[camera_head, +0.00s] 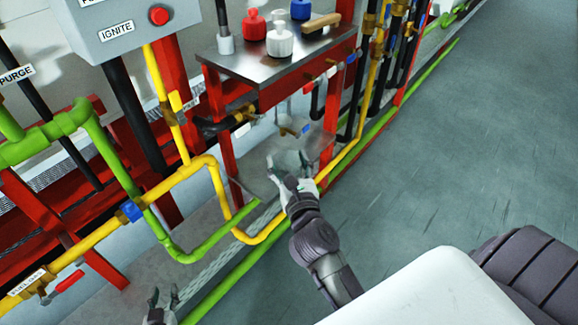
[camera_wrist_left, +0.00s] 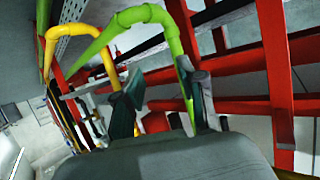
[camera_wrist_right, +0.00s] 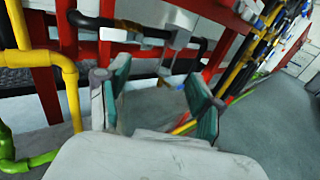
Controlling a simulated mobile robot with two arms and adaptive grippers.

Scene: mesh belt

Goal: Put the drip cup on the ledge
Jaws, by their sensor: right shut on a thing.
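My right gripper (camera_head: 288,162) is in front of the lower shelf of the red stand. Its fingers are apart, shut on the drip cup, which is pale and hard to make out between them. In the right wrist view the two green-padded fingers (camera_wrist_right: 160,90) show, with the cup's outline unclear. The grey lower shelf (camera_head: 258,184), which looks like the ledge, lies just behind and left of this gripper; contact cannot be told. My left gripper (camera_head: 162,298) is low at the bottom left. In the left wrist view its fingers (camera_wrist_left: 163,95) are open and empty.
A small tap with a blue handle (camera_head: 304,129) hangs above the lower shelf. The upper metal table (camera_head: 240,62) carries red, white and blue containers and a wooden-handled brush. Yellow pipes (camera_head: 215,175) and green pipes (camera_head: 200,248) run in front. The floor (camera_head: 450,130) at right is clear.

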